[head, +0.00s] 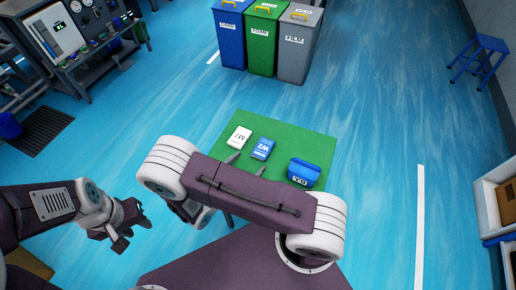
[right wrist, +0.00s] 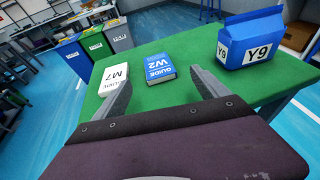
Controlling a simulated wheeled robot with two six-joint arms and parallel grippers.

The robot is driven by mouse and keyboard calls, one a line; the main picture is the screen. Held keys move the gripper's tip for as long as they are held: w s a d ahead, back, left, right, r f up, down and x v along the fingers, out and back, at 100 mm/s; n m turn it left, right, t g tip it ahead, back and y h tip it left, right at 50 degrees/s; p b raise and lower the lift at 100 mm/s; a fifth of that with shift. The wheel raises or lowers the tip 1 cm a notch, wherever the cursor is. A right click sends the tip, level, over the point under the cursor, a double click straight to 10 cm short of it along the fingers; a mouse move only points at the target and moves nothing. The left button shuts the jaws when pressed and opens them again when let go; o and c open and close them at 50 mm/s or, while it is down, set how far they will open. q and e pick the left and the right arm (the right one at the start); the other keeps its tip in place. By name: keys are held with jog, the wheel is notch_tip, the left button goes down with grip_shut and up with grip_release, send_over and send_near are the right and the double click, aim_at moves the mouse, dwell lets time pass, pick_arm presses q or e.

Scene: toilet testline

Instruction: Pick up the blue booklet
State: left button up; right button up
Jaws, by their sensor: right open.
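The blue booklet (head: 262,149), marked W2, lies flat on the green table (head: 300,135). In the right wrist view the blue booklet (right wrist: 159,68) is ahead of my right gripper (right wrist: 165,88), between the lines of its two fingers. The right gripper is open and empty, and no contact with the booklet shows. In the head view the right fingertips (head: 247,164) are just on the near side of the booklet, partly behind my own arm. My left gripper (head: 128,223) is off to the left of the table, with its fingers apart and nothing between them.
A white booklet (head: 239,137), marked M7, lies just left of the blue one; the left right-gripper finger is close to it in the wrist view. Blue, green and grey bins (head: 262,42) stand beyond the table.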

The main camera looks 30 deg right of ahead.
aim_at(263, 148)
jog(key=x, duration=0.3)
jog(key=shift+d, duration=0.2)
jog(key=p+x, duration=0.1)
jog(key=x, duration=0.5)
jog(key=shift+w+a+f, duration=0.15)
jog(key=shift+w+f, duration=0.05)
jog(key=shift+s+a+r, duration=0.1)
jog(key=shift+a, duration=0.05)
jog(key=c, duration=1.5)
